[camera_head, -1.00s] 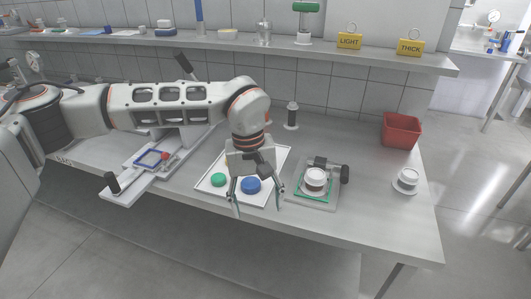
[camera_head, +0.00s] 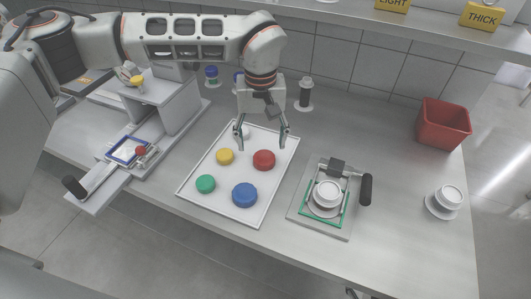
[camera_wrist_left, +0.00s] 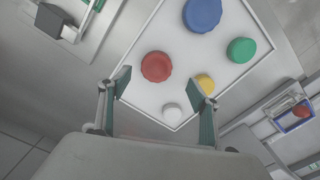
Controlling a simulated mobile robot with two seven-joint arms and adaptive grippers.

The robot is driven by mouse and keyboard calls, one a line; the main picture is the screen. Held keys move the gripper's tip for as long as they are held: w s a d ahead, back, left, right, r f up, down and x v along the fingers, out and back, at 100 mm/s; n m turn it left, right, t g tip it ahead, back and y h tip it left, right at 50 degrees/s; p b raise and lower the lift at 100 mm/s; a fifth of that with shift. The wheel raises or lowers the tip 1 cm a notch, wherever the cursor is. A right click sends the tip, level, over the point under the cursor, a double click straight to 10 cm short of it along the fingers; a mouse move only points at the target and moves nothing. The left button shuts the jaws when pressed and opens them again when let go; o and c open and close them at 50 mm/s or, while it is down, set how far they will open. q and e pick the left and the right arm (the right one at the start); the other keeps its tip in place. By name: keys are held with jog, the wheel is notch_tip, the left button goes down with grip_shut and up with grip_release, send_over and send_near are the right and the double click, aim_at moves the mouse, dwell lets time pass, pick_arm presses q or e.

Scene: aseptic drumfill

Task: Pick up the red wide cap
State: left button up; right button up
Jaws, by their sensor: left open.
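The red wide cap (camera_head: 264,160) lies on the white tray (camera_head: 209,203), near its right edge in the head view. In the left wrist view the red cap (camera_wrist_left: 156,67) sits ahead of the fingertips, slightly left of centre between them. My left gripper (camera_head: 262,142) is open and empty above the far end of the tray, just behind the red cap. Its two fingers (camera_wrist_left: 163,92) stand wide apart in the wrist view. My right gripper is not in view.
The tray also holds a blue cap (camera_head: 244,195), a green cap (camera_head: 205,184), a yellow cap (camera_head: 225,156) and a white cap (camera_head: 243,131). A fixture with a green frame (camera_head: 344,218) stands to the right. A red bin (camera_head: 443,122) is at the back right.

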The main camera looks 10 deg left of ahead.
aim_at(264, 157)
pick_arm(q)
jog(key=shift+s+f, duration=0.1)
jog(key=shift+f, duration=0.35)
jog(key=shift+w+d+f+p, duration=0.15)
jog(key=shift+f, duration=1.1)
jog(key=shift+w+d+f+p, duration=0.1)
jog(key=shift+w+f+p, duration=0.05)
jog(key=shift+f, duration=1.05)
jog(key=shift+c, duration=0.5)
jog(key=c, duration=0.9)
